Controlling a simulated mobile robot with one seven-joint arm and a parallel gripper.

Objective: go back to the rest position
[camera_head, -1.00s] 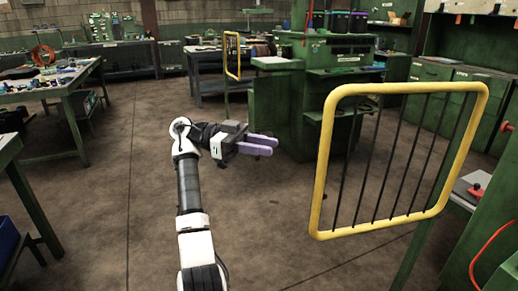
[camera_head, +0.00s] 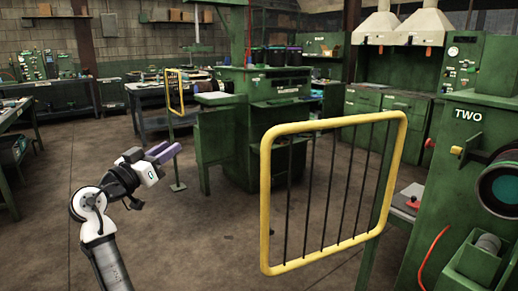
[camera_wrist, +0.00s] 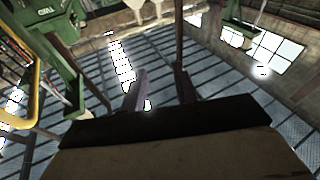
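My gripper (camera_head: 164,151) is at the left of the head view, raised over open floor, with its two purple fingers pointing up and to the right. In the wrist view the fingers of my gripper (camera_wrist: 160,78) stand apart with nothing between them. My gripper is open and empty and touches nothing. The wrist view looks tilted up toward the roof and windows. No rubber sleeve can be made out in either view.
A yellow barred guard (camera_head: 264,205) stands to the right of my arm. Beyond it is a green machine marked TWO (camera_head: 468,140). A green workstation (camera_head: 222,150) stands behind, with benches (camera_head: 150,122) at the back left. The brown floor (camera_head: 190,235) between is clear.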

